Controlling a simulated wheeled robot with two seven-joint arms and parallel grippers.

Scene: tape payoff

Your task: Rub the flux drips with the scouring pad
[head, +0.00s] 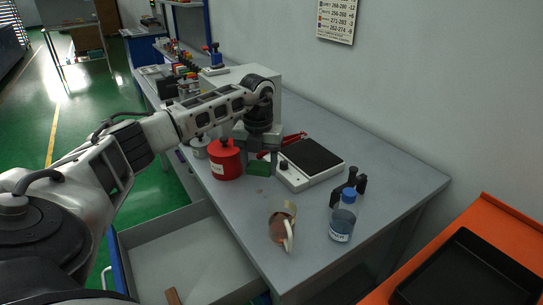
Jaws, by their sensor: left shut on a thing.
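My left gripper (259,158) reaches in over the grey bench and points down. It is shut on the green scouring pad (259,169), which shows just below the fingers, low over the bench top. I cannot tell whether the pad touches the surface. Small brownish marks, which look like the flux drips (259,190), lie on the bench just nearer than the pad. Part of the drips may be hidden by the pad and gripper. My right gripper is not in view.
A red can (226,162) stands close left of the pad, and a hot plate (312,163) close right. Red-handled pliers (293,139) lie behind. A tipped mug (281,224), a blue bottle (343,217) and a black tool (349,186) are nearer. An open drawer (165,235) juts out below.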

